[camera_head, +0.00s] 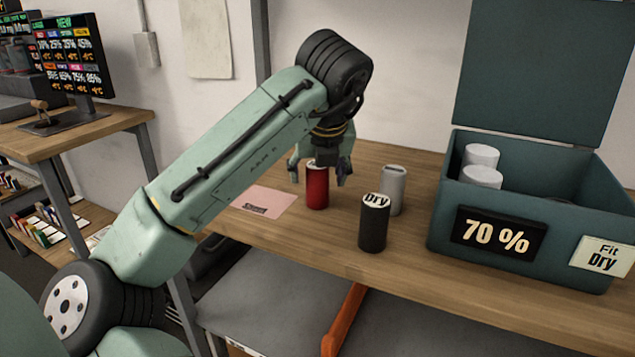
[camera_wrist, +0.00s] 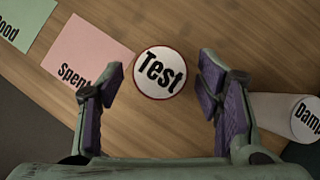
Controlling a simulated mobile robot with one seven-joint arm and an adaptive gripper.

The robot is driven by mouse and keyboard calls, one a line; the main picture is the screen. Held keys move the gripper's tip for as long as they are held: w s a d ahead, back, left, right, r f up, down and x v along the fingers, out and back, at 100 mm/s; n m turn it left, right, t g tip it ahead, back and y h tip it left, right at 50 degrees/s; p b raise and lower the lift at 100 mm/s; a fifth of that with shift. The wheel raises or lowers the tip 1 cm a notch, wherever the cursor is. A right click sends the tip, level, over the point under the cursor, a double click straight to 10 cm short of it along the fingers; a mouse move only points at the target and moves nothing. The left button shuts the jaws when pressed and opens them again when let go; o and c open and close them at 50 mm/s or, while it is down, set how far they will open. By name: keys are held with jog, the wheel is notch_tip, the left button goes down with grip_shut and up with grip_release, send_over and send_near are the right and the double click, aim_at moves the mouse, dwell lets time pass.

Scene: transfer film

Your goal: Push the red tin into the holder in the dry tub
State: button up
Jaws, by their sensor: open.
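The red tin (camera_head: 317,190) stands upright on the wooden table. Its white lid marked "Test" (camera_wrist: 160,73) shows in the wrist view. My gripper (camera_head: 320,176) is open above the tin, pointing down. In the wrist view its purple-padded fingers (camera_wrist: 165,92) are left and right of the lid, with gaps on both sides. The dry tub (camera_head: 462,165) is a dark teal box with its lid raised, a "70 %" plate and a "Fit Dry" label. Two pale tins (camera_head: 482,156) stand inside it. The tub's floor and any empty holder are hidden by its front wall.
A black tin marked "Dry" (camera_head: 373,226) and a grey tin (camera_head: 393,190) stand between the red tin and the tub. A pink "Spent" card (camera_wrist: 88,52) and a green "Good" card (camera_wrist: 22,22) lie nearby. The table's front edge is close to the black tin.

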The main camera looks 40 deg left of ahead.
jog(key=shift+x, duration=0.75)
jog(key=shift+c, duration=0.4)
jog(key=c, duration=1.2)
jog(key=shift+c, duration=0.2)
jog(key=shift+r, duration=0.15)
